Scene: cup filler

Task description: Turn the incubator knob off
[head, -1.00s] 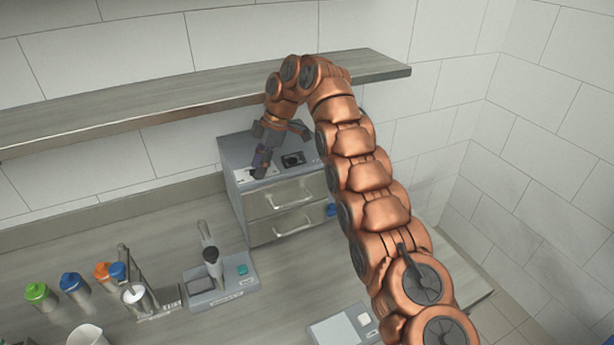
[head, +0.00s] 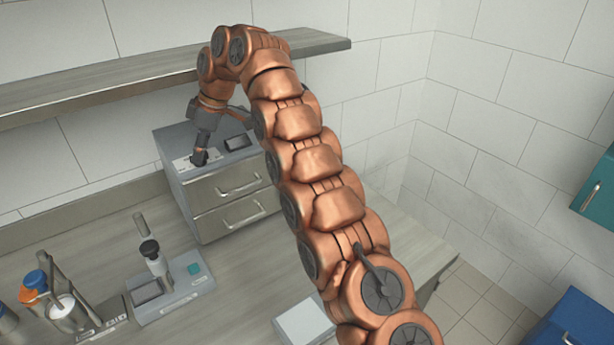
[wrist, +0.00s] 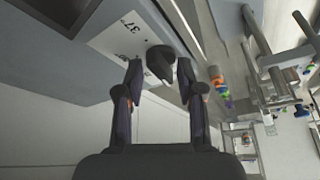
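The incubator (head: 183,170) is a grey box with two handled drawers, standing on the counter under the shelf. Its dark knob (wrist: 160,62) sits on the top face, on a white label panel (wrist: 112,42) marked with "37". My gripper (wrist: 159,70) points at the knob. Its two fingertips are one on each side of the knob, with a small gap visible on both sides. In the head view my gripper (head: 201,152) is low over the incubator's top left part, and the knob is hard to make out there.
A dark display (head: 237,142) lies right of my gripper. The wall shelf (head: 110,88) runs close behind and above my arm. A grey device with a black-topped lever (head: 150,248) and a bottle with a blue cap (head: 35,280) stand left on the counter.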

